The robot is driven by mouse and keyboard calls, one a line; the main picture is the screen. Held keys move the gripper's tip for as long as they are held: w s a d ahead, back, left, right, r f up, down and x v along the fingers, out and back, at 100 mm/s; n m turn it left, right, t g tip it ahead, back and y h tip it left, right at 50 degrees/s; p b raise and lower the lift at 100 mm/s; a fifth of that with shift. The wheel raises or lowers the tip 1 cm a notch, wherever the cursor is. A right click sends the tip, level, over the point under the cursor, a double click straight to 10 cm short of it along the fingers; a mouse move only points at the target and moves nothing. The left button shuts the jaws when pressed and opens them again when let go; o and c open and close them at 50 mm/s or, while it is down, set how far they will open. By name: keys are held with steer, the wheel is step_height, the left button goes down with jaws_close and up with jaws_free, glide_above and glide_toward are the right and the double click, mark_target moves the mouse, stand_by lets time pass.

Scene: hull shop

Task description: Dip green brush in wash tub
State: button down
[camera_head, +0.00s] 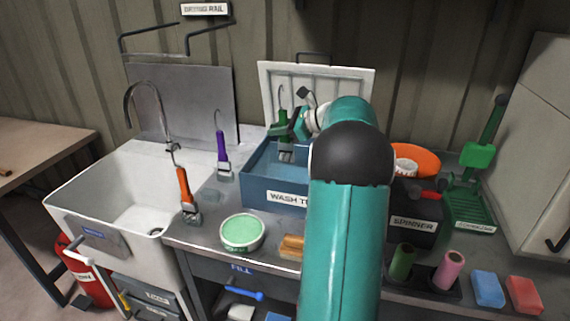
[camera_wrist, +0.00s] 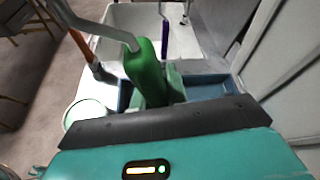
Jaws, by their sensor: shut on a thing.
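My gripper (camera_head: 300,125) is shut on the green brush (camera_head: 285,146). The brush hangs upright, hook up and bristle end down, over the blue wash tub (camera_head: 262,192). In the head view its lower end is at or within the tub's opening; I cannot tell whether it touches liquid. In the wrist view the brush's green handle (camera_wrist: 144,66) rises in front of my gripper (camera_wrist: 165,85), and the blue tub (camera_wrist: 208,88) shows behind it. My arm hides the right part of the tub in the head view. The tub's white lid (camera_head: 345,80) stands open behind.
An orange brush (camera_head: 185,188) and a purple brush (camera_head: 222,155) stand left of the tub near the white sink (camera_head: 80,195). A round green-topped tin (camera_head: 242,232) sits in front. The spinner (camera_head: 413,228) and a green tray (camera_head: 475,212) are to the right.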

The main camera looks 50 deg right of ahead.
steer(key=shift+r, duration=2.15)
steer(key=shift+r, duration=1.95)
